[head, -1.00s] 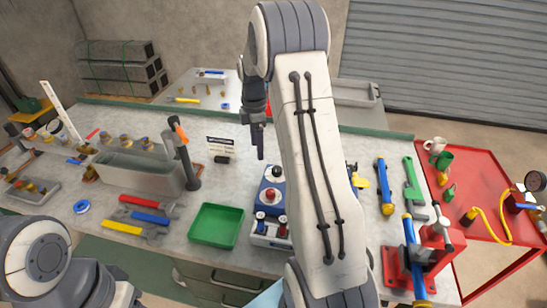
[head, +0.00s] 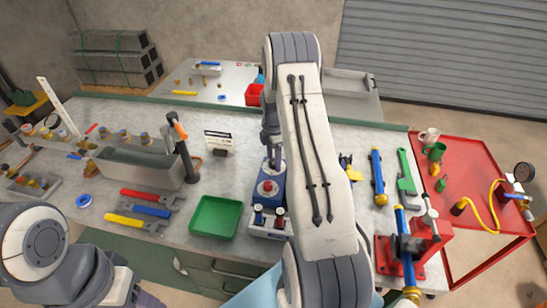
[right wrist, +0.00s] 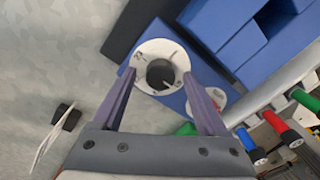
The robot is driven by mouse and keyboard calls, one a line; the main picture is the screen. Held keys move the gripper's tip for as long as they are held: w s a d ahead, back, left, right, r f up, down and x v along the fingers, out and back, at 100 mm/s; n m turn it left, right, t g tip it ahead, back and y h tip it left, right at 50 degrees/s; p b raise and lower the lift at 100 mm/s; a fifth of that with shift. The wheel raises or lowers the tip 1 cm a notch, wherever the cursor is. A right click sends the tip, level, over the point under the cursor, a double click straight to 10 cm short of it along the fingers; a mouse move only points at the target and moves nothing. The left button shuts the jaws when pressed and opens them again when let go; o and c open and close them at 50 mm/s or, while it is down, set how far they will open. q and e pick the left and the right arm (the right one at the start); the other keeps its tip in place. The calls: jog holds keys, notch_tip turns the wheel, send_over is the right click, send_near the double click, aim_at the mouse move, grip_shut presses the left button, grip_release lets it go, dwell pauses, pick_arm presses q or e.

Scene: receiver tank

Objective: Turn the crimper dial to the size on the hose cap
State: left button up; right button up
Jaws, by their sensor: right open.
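The blue crimper (head: 279,196) stands on the workbench, partly hidden behind my right arm. In the right wrist view a round white dial (right wrist: 143,53) with a dark hole and small marks sits on the blue body (right wrist: 176,98). My right gripper (head: 277,164) is open above the crimper. In the right wrist view its fingertips (right wrist: 159,75) are on either side of the dial; I cannot tell if they touch it. The dial's size marks are too small to read. I cannot make out the hose cap. My left gripper (head: 125,292) is low at the left, its jaws unclear.
A green tray (head: 216,217), wrenches (head: 150,210) and a grey bin (head: 138,170) lie to the left. A red vise (head: 432,235) with a blue tube and a red cart (head: 480,160) are at the right.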

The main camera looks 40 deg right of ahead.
jog(key=shift+c, duration=0.3)
grip_shut()
jog(key=shift+m, duration=0.3)
jog(key=m+b, duration=0.1)
jog(key=m, duration=0.4)
jog(key=shift+d, duration=0.1)
jog(key=m+b, duration=0.1)
jog(key=m, duration=0.5)
dwell(0.5)
jog(key=shift+o, duration=0.3)
grip_release()
